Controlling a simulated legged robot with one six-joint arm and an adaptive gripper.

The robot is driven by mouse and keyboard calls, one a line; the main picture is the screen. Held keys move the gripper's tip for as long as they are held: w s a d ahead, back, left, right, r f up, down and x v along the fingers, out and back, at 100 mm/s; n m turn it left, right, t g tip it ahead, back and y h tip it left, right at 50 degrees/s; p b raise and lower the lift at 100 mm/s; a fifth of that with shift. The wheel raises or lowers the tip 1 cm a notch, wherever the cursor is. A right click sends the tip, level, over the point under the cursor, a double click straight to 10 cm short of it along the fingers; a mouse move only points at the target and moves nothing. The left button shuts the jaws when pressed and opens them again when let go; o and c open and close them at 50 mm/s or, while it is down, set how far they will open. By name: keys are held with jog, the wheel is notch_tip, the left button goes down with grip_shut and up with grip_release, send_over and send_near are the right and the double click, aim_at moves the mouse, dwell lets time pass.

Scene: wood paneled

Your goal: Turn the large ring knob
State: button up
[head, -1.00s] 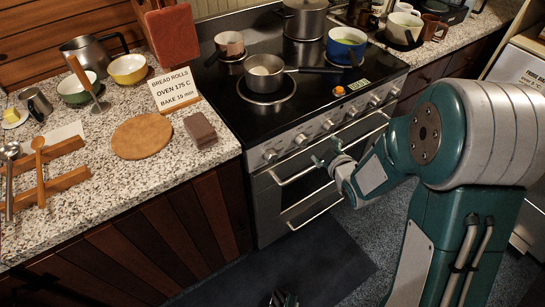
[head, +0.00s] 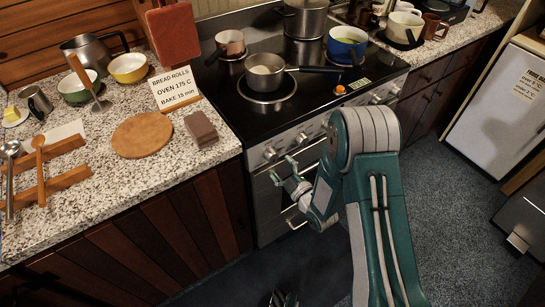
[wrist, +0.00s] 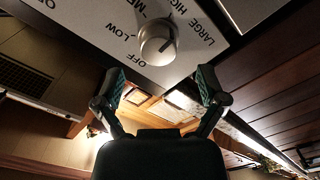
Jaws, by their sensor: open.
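In the wrist view a round grey knob (wrist: 157,45) sits on a pale panel lettered OFF, LOW, MED, HIGH and LARGE. A dark mark on the knob is on its right side, toward the word LARGE. My gripper (wrist: 161,86) is open and empty, its two fingers apart below the knob in the picture and not touching it. In the head view my gripper (head: 283,169) is in front of the stove, just below the leftmost front knobs (head: 270,153). I cannot tell from the head view which knob the wrist view shows.
The stove (head: 320,101) has an oven handle near my gripper. Its top holds a saucepan (head: 264,72) and other pots. The granite counter (head: 95,136) on the left bears a round board (head: 142,136) and a recipe card (head: 173,87).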

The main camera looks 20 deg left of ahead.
aim_at(274, 158)
jog(key=x, duration=0.5)
jog(key=c, duration=1.2)
